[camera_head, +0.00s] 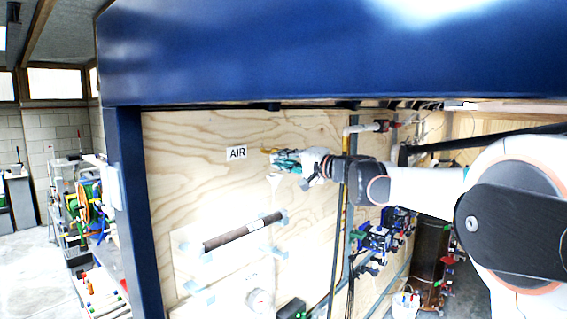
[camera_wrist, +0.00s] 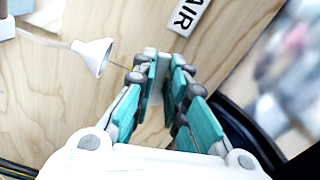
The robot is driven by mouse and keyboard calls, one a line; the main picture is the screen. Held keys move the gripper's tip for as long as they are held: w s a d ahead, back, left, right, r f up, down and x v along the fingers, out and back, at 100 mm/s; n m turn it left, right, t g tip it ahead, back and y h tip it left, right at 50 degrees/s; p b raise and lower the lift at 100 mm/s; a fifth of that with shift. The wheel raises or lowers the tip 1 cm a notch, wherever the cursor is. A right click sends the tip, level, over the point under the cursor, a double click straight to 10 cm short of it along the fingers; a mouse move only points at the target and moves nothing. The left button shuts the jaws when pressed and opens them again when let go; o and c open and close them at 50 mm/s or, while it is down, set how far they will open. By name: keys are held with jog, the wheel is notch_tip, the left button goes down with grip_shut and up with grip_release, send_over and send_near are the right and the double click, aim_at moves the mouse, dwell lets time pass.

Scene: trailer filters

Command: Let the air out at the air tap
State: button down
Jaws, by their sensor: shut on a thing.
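The white AIR sign (camera_head: 237,153) is on the plywood wall; it also shows at the top of the wrist view (camera_wrist: 187,16). My gripper (camera_head: 277,160) is at the wall just right of and slightly below the sign. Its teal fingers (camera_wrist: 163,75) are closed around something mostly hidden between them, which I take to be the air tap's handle. A small yellow part (camera_head: 267,151) shows at the fingertips. The tap's body is hidden by my fingers. A white funnel-shaped piece (camera_head: 274,180) hangs just below the gripper; it shows left of the fingers in the wrist view (camera_wrist: 93,55).
A dark horizontal tube (camera_head: 240,236) is on the wall below. Blue filter units (camera_head: 377,238) are at lower right. A large blue beam (camera_head: 330,55) crosses above my arm, and a blue post (camera_head: 133,210) stands at left. Wall around the sign is bare.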

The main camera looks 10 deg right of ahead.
jog(key=shift+r+m, duration=0.3)
jog(key=shift+m, duration=0.9)
jog(key=c, duration=1.6)
grip_release()
